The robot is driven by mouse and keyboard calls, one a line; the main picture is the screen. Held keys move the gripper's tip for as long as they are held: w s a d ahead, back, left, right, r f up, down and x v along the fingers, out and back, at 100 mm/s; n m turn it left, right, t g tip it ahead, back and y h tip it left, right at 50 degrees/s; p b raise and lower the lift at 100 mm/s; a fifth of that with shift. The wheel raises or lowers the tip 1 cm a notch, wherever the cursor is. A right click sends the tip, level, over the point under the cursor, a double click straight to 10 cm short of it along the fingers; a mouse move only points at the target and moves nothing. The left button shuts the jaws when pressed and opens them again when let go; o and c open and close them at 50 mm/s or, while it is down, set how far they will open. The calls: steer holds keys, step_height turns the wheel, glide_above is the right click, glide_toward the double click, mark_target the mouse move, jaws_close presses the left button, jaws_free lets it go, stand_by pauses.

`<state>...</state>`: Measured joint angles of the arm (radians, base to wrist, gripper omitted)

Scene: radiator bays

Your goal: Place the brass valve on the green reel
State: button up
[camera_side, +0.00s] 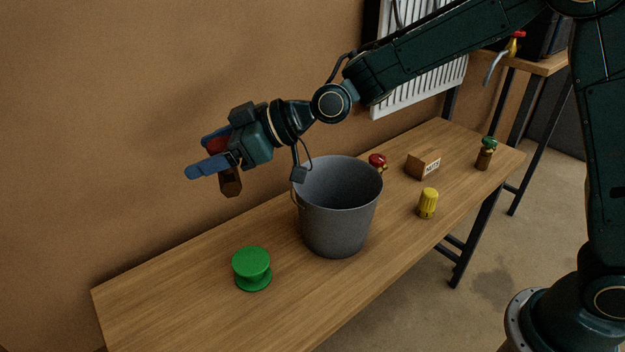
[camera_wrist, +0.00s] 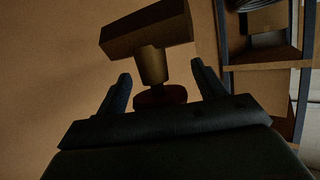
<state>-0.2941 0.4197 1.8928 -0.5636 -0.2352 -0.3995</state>
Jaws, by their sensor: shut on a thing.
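The brass valve (camera_side: 230,183) is in my gripper (camera_side: 207,158), held in the air well above the bench. In the wrist view the valve (camera_wrist: 153,64) shows a T-shaped brown-gold body with a dark red round part at its base, between the two fingers. In the side view its body hangs below the fingers, and the gripper hides part of it. The green reel (camera_side: 252,268) stands upright on the bench, lower and slightly right of my gripper. Its top is bare. The reel does not show in the wrist view.
A grey bucket (camera_side: 338,215) stands on the wooden bench (camera_side: 180,300), right of the reel. Beyond it are a red-topped item (camera_side: 377,161), a small carton (camera_side: 424,164), a yellow cylinder (camera_side: 428,203) and a green-topped valve (camera_side: 486,154). The bench around the reel is clear.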

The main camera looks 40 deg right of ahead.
steer(key=shift+d+r+t, duration=0.2)
steer(key=shift+d+t, duration=0.1)
steer(key=shift+d, duration=0.3)
glide_above(240, 259)
step_height(240, 259, down, 16)
stand_by(0.3)
steer(key=shift+f, duration=0.2)
steer(key=shift+f, duration=1.8)
steer(key=shift+f, duration=0.15)
steer(key=o, duration=1.2)
